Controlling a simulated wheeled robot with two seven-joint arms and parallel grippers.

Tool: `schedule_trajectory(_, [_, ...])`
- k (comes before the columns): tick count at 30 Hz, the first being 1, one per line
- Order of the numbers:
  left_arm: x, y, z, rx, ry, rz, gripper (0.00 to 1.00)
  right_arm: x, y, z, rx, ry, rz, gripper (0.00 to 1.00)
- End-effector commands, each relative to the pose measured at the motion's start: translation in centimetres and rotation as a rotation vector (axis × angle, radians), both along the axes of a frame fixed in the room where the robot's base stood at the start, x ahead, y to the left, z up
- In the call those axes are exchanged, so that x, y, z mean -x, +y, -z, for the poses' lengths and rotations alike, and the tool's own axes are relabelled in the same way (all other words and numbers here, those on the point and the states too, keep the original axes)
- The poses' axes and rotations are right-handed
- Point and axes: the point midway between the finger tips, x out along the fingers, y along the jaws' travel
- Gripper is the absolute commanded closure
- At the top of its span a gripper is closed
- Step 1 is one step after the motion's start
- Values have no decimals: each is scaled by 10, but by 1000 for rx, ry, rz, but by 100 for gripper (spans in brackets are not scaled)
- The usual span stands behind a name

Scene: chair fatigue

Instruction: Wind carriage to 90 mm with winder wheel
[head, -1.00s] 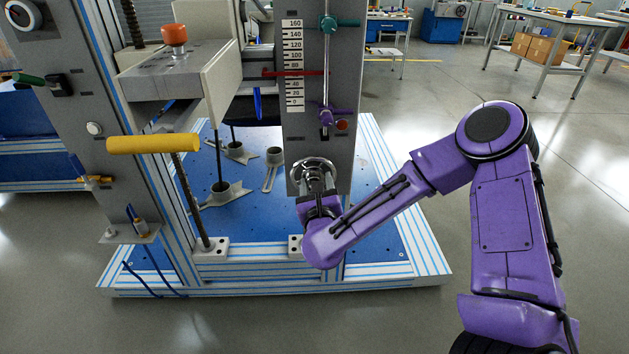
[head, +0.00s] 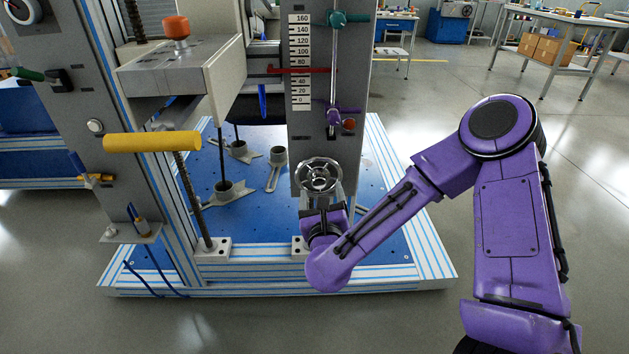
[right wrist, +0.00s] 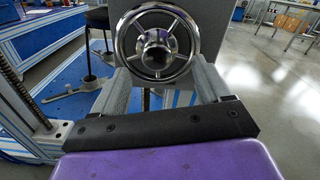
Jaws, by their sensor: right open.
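The winder wheel (head: 319,176) is a chrome spoked handwheel at the foot of the grey scale column (head: 352,90). It also shows face-on in the right wrist view (right wrist: 157,43). My right gripper (head: 322,197) is open and empty, just below and in front of the wheel. In the right wrist view its two fingers (right wrist: 163,76) stand apart below the wheel, one toward each side. The red pointer (head: 290,70) crosses the millimetre scale (head: 300,55) between the 100 and 40 labels; it covers the figures there. My left gripper is out of view.
A teal knob (head: 338,18) and a purple clamp (head: 337,113) sit on a rod on the column. A yellow handle (head: 152,141) and a threaded screw are at the left. The blue base plate (head: 385,205) lies below. Floor right of the frame is open.

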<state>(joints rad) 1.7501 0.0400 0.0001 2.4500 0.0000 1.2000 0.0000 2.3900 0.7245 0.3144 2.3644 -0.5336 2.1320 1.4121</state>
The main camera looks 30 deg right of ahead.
Motion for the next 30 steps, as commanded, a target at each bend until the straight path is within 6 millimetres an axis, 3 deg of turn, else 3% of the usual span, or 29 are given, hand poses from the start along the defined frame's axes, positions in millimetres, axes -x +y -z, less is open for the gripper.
schedule_trajectory(10, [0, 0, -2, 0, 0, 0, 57, 5, 2, -1, 19, 15, -1, 23])
schedule_trajectory(15, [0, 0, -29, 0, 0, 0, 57, 5, 3, -13, 355, 217, -5, 23])
schedule_trajectory(19, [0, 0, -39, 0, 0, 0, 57, 6, 1, -11, 578, 357, -3, 23])
schedule_trajectory(27, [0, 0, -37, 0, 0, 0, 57, 6, 0, -6, 629, 392, -1, 23])
schedule_trajectory(30, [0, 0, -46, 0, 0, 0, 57, 5, 2, -12, 707, 436, -3, 23])
